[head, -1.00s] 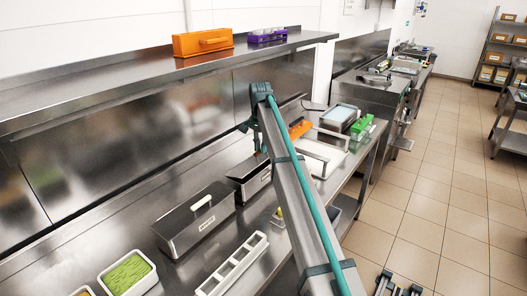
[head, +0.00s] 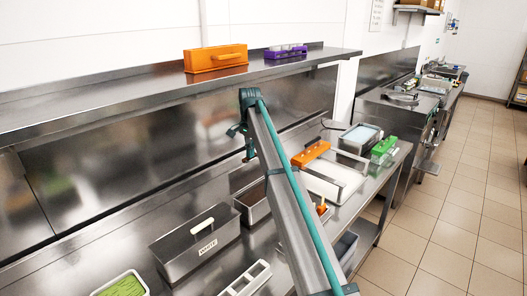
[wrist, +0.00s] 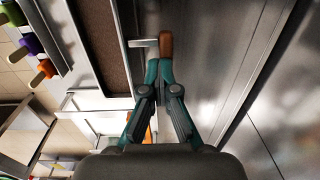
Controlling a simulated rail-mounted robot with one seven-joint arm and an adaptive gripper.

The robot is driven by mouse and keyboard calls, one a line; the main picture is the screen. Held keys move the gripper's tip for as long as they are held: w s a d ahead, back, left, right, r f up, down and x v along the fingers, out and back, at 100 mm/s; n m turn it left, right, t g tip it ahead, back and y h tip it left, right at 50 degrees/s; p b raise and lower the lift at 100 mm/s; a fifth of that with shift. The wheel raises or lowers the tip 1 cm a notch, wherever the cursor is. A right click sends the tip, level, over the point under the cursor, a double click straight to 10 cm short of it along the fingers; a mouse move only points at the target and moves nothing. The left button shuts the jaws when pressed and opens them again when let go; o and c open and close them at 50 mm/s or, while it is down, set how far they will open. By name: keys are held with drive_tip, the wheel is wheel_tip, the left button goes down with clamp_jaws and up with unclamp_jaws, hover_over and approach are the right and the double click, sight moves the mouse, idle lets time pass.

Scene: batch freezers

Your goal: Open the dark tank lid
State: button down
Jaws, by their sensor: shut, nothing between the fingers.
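The dark tank (head: 244,196) stands behind the closed white tank and is open, with brown contents showing inside. In the wrist view the tank's brown inside (wrist: 101,45) shows at upper left. Its brown handle (wrist: 166,45) is just beyond my fingertips, with a pale metal post at its left. The lid is raised off the opening; my arm hides much of it in the head view. My gripper (wrist: 159,66) is shut and empty, its tips close to the handle; I cannot tell whether they touch. In the head view my gripper (head: 249,152) is above the tank's back side.
The white tank (head: 195,250) has a shut lid with a white handle. A white divided tray (head: 245,281) and a green-filled tub (head: 122,286) are in front. An orange box (head: 216,59) and purple holder (head: 286,51) sit on the overhead shelf (head: 120,85).

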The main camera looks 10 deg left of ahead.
sight(253, 167)
drive_tip(key=c, duration=1.7)
unclamp_jaws()
drive_tip(key=shift+s+d+f, duration=0.1)
drive_tip(key=shift+s+f, duration=0.05)
drive_tip(key=shift+f, duration=0.45)
drive_tip(key=shift+s+d+f, duration=0.1)
drive_tip(key=shift+f, duration=0.5)
drive_tip(key=shift+o, duration=1.4)
drive_tip(key=shift+s, duration=0.1)
drive_tip(key=shift+o, duration=1.4)
drive_tip(key=shift+s+d, duration=0.1)
drive_tip(key=shift+d+r, duration=0.1)
drive_tip(key=shift+d, duration=0.1)
drive_tip(key=shift+a, duration=0.2)
